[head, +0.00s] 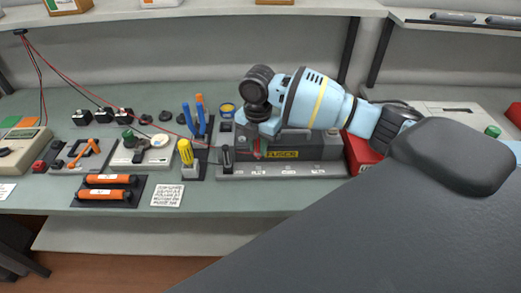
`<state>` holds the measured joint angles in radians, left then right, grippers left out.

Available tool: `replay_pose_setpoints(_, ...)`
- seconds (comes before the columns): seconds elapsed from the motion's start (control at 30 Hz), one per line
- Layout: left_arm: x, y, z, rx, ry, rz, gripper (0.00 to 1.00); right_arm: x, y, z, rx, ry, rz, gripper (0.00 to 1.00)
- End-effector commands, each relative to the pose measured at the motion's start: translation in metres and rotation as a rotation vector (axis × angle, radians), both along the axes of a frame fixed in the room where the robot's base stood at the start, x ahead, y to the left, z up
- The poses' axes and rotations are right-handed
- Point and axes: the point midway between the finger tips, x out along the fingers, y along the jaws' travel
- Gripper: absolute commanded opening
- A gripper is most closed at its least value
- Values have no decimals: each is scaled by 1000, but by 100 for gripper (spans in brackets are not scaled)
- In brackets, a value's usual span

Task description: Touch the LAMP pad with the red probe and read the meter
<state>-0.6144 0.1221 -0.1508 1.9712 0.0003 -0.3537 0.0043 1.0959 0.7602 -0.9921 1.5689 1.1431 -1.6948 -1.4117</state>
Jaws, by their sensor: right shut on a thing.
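My right arm reaches in from the right, and its gripper (256,136) points down at the grey block marked FUSER (300,152). The gripper is small and dark here; it is shut on the red probe (257,152), of which only a thin red part shows. A red lead runs to it from the left. A pale strip with several small labelled pads (288,171) lies along the block's front; I cannot read which one is LAMP. I cannot tell whether the probe tip touches anything. The meter (22,148) stands at the far left, its display too small to read. My left gripper is not in view.
Blue- and yellow-handled tools (186,152) stand left of the block. A red box (360,150) is at its right. Hanging leads cross the back left.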

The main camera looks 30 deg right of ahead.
Motion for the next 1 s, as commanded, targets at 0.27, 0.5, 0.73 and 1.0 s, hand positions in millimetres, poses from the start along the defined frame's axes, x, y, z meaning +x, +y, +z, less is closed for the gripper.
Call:
replay_pose_setpoints(0.27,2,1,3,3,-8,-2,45,0,0,20,0,-1,0,0)
replay_pose_setpoints(0.5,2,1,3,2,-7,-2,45,0,0,27,0,-1,1,0)
replay_pose_setpoints(0.73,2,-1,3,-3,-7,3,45,0,0,28,0,-1,0,0)
replay_pose_setpoints(1.0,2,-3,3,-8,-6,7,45,0,0,28,0,-1,-4,0)
